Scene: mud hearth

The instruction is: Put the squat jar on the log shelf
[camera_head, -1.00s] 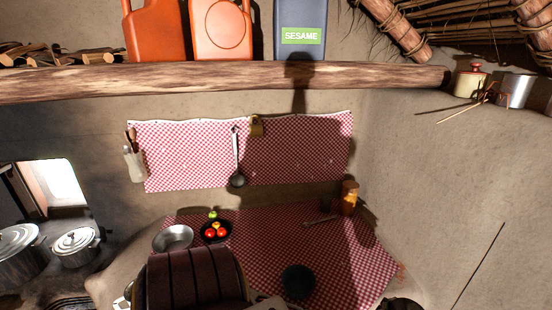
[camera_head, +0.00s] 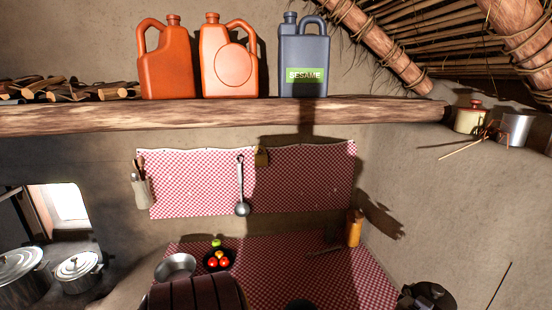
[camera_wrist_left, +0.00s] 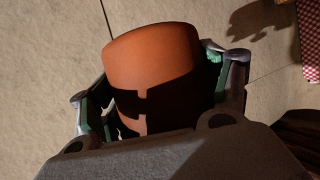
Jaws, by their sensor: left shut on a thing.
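In the left wrist view, a squat terracotta-brown jar (camera_wrist_left: 152,62) sits between the fingers of my left gripper (camera_wrist_left: 160,95), which is shut on it. The jar's lower part is in dark shadow and partly hidden by the gripper. Neither the held jar nor my left gripper can be made out in the head view. The log shelf (camera_head: 230,115) runs across the upper part of the head view. My right gripper is not in view.
On the shelf stand firewood (camera_head: 75,90), two orange jugs (camera_head: 165,75) (camera_head: 228,72) and a blue sesame jug (camera_head: 303,65). Bare shelf shows between the orange and blue jugs and right of the blue one. A checked cloth counter (camera_head: 330,275) lies below.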

